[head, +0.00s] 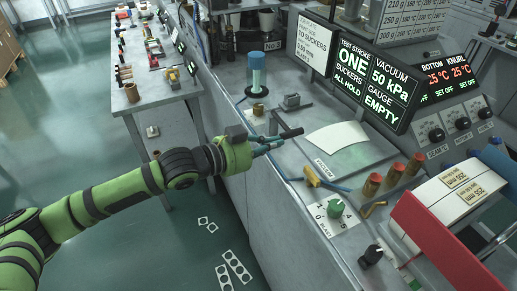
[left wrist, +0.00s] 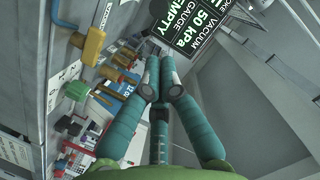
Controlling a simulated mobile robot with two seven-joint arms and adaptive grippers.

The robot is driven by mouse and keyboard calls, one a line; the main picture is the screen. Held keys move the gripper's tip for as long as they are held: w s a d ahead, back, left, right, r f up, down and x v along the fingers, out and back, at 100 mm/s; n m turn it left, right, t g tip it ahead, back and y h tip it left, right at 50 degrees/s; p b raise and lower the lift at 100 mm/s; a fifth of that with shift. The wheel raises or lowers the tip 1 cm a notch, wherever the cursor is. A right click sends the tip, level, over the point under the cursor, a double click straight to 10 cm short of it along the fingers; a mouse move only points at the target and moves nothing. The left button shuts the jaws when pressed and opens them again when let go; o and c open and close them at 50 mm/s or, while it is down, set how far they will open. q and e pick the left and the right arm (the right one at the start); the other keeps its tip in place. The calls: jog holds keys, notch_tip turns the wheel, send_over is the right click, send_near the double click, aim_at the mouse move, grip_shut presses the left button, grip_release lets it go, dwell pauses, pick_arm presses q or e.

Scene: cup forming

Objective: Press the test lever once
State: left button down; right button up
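My left gripper (head: 270,143) reaches in over the near edge of the bench. In the left wrist view its teal fingers (left wrist: 160,84) converge with their tips together, and nothing shows between them. A dark bar-like handle (head: 291,133) lies just beyond the fingertips in the head view; I cannot tell whether they touch. A yellow handle (head: 319,181) stands farther right on the bench edge, apart from the gripper; it also shows in the left wrist view (left wrist: 87,46). I cannot tell which of these is the test lever. My right gripper is out of view.
A sign (head: 366,77) reads test stroke one, vacuum 50 kPa, gauge empty. A white sheet (head: 337,138) lies on the bench. A blue-topped cylinder (head: 257,76) stands behind the gripper. A green knob (head: 336,208) and a red panel (head: 436,242) are to the right.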

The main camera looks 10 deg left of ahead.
pick_arm(q)
jog(key=v, duration=0.3)
jog(key=shift+s+a+b, duration=0.2)
jog(key=shift+a+b, duration=0.15)
dwell(0.5)
